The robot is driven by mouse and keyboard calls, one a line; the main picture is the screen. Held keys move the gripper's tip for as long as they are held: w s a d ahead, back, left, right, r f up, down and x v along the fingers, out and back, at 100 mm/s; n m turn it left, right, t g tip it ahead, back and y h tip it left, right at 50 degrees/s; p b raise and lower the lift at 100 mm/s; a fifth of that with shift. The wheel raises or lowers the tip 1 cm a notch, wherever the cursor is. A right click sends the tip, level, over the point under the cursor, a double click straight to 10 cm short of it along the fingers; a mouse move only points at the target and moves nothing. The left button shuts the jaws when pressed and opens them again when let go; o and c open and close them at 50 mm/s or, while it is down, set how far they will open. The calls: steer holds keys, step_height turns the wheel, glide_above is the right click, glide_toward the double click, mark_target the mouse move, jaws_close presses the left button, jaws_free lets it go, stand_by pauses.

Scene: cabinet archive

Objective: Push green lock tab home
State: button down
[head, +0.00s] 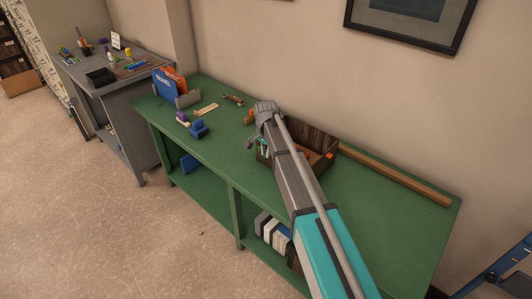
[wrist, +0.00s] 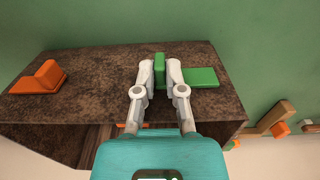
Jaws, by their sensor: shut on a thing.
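The green lock tab (wrist: 202,77) lies on the dark brown wooden box (wrist: 100,62) in the wrist view, as a flat slab with an upright grip at its left end. My gripper (wrist: 160,68) has a finger on each side of that upright grip and is shut on it. The flat part reaches out to the right of the fingers. An orange tab (wrist: 40,76) sits at the left end of the same box face. In the head view my arm covers part of the box (head: 314,137), and the green tab cannot be made out there.
The box stands on a green bench (head: 385,215) against the wall. A long wooden strip (head: 395,175) lies along the bench's back right. Blue and orange folders (head: 165,86), a blue block (head: 199,128) and small wooden pieces (head: 207,109) are at the left. The bench's front right is clear.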

steer(key=shift+w+a, duration=0.7)
steer(key=shift+a, duration=0.2)
stand_by(0.4)
steer(key=c, duration=0.7)
jaws_free()
step_height(320, 180, up, 5)
steer(key=p, duration=0.5)
steer(key=s+d+n, duration=0.2)
steer(key=s+d, duration=0.6)
steer(key=s, duration=0.1)
steer(key=s+d+r+n+p, duration=0.1)
steer(key=s+d+n, duration=0.1)
steer(key=s+d, duration=0.6)
steer(key=s+d+r+n+p, duration=0.1)
steer(key=s+d+n, duration=0.2)
steer(key=s+d, duration=0.6)
steer(key=shift+s, duration=0.8)
